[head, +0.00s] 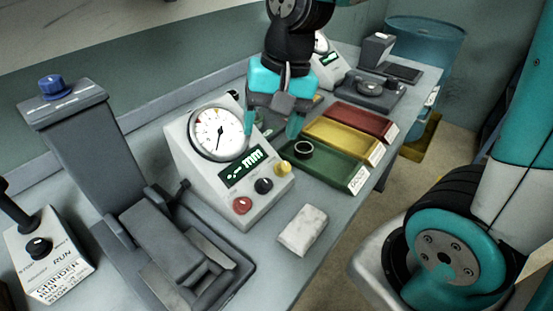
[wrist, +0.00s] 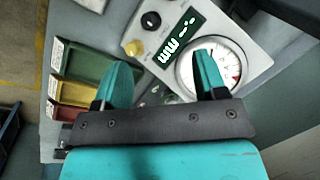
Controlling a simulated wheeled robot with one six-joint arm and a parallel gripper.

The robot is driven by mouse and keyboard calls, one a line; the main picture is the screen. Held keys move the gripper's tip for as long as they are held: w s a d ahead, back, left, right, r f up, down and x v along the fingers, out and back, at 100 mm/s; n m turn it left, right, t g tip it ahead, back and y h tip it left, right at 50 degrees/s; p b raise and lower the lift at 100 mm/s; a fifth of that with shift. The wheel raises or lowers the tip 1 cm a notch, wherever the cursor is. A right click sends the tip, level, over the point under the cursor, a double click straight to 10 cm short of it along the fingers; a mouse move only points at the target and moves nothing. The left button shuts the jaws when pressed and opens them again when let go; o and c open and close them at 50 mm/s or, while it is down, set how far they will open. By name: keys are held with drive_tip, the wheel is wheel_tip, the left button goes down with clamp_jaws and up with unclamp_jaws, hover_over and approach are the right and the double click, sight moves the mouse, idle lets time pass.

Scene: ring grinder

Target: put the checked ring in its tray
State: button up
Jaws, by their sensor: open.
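A small dark ring (head: 303,149) with a pale rim lies inside the green tray (head: 330,172), near its left end. My gripper (head: 271,128) is open and empty, above the bench just left of the ring and behind the gauge box (head: 232,165). In the wrist view my gripper (wrist: 160,75) shows its two teal fingers spread apart with nothing between them. The green tray (wrist: 88,48) also shows there, partly covered by a finger; I cannot make out the ring there.
Yellow (head: 345,140) and red (head: 362,122) trays stand beside the green one. The dial gauge box stands close to my gripper. A grey grinder fixture (head: 170,245) is at left, a pale block (head: 303,230) in front, and a dark device (head: 368,92) behind the trays.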

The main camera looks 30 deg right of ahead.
drive_tip(key=s+a+r+n+y, duration=0.1)
drive_tip(key=s+a+r+n, duration=0.1)
drive_tip(key=s+a+n, duration=0.4)
drive_tip(key=s+n, duration=0.5)
drive_tip(key=n, duration=0.1)
drive_tip(key=shift+s+a+g+y, duration=0.2)
drive_tip(key=shift+a+g+y, duration=0.05)
drive_tip(key=shift+g+y, duration=0.05)
drive_tip(key=shift+c, duration=0.2)
